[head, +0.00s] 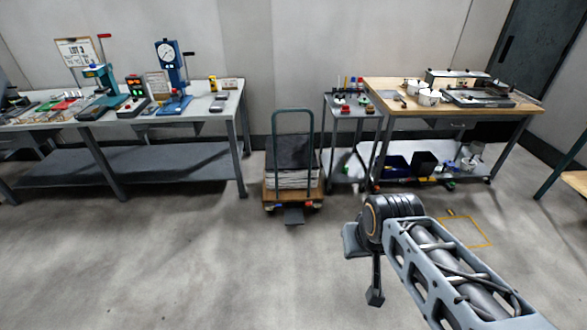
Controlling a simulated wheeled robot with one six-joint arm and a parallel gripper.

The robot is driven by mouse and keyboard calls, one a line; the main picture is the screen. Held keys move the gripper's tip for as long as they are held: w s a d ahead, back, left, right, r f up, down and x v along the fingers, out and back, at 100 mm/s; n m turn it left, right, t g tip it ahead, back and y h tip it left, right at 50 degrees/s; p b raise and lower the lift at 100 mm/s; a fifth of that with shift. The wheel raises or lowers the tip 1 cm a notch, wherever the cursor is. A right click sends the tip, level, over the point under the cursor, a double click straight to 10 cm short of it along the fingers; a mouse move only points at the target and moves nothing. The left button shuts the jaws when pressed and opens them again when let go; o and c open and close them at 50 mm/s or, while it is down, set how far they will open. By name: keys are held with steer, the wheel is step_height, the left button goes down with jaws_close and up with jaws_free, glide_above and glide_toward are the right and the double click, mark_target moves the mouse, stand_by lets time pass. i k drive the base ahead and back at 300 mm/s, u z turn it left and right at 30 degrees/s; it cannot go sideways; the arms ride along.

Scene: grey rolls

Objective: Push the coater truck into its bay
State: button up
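A grey bench (60,128) with presses and gauges stands left. A small two-shelf cart (352,112) and a wood-topped bench (450,109) stand right of the truck, close by. A green-legged table (563,160) is at the right edge.

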mark_target(291, 174)
steer(key=u, duration=0.25)
steer(key=i, duration=2.3)
steer(key=u, duration=0.15)
